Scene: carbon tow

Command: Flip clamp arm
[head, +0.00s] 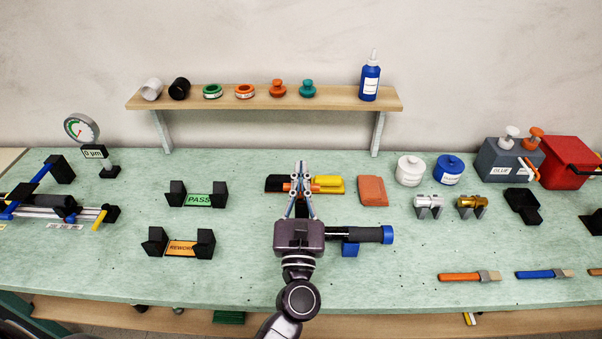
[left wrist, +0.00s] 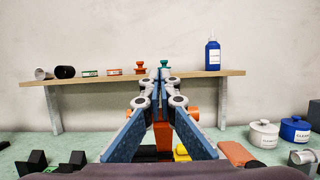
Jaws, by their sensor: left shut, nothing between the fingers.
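My left gripper (head: 300,166) is shut and empty, pointing away from me over the middle of the bench. Its closed fingertips also show in the left wrist view (left wrist: 163,70). Just beyond it is a low fixture with a black part (head: 275,184), an orange part and a yellow block (head: 328,185); the fingers hide its middle. In the left wrist view an orange upright piece (left wrist: 162,134) shows between the finger links. I cannot tell whether the fingers touch it, nor for certain which part is the clamp arm. My right gripper is not in view.
A black cylinder with a blue end (head: 370,235) lies right of my gripper. PASS (head: 199,200) and REWORK (head: 183,247) cradles stand left. An orange block (head: 373,190) and white jar (head: 410,170) stand right. A shelf (head: 340,101) spans the back. Bench is clear at front left.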

